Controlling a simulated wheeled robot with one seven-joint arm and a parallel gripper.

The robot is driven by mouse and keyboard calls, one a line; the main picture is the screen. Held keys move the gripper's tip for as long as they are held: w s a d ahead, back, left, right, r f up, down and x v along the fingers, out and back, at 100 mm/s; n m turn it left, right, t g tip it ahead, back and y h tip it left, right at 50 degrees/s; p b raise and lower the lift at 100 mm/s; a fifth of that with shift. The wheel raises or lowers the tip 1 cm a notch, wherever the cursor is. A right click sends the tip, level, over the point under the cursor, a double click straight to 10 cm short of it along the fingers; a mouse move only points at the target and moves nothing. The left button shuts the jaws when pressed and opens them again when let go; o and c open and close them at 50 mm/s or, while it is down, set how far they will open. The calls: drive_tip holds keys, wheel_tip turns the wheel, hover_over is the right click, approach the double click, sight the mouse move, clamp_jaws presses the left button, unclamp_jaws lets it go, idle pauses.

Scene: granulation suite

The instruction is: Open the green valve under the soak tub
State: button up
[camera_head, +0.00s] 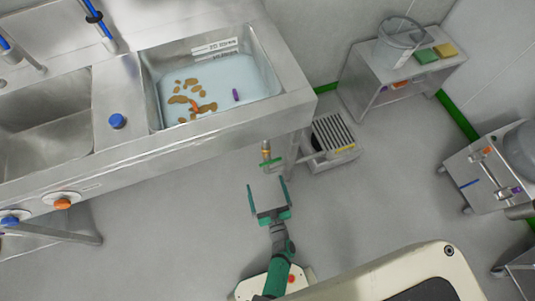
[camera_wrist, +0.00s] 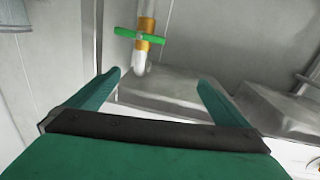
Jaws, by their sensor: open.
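The green valve (camera_head: 271,163) has a flat green handle on a brass-coloured body, below the front edge of the soak tub (camera_head: 215,85). In the wrist view the green valve (camera_wrist: 140,38) lies ahead, left of centre, its handle crosswise to the pipe. The tub holds water, several brown pieces and a small purple item. My gripper (camera_head: 266,181) is open and empty, just short of the valve, its fingers pointing toward it. In the wrist view my gripper's fingers (camera_wrist: 160,78) are spread wide, and the valve appears beyond them, not touched.
A grated floor drain box (camera_head: 333,137) stands right of the valve, beside a sink leg. A steel side table (camera_head: 390,85) holds a clear bucket and two sponges. A wheeled steel unit (camera_head: 490,170) stands at right. The floor left of my gripper is clear.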

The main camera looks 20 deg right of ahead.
drive_tip(key=y, duration=0.2)
approach(268, 155)
drive_tip(key=w, duration=1)
drive_tip(key=shift+w+a, duration=0.25)
drive_tip(key=shift+w, duration=0.1)
drive_tip(key=c, duration=0.9)
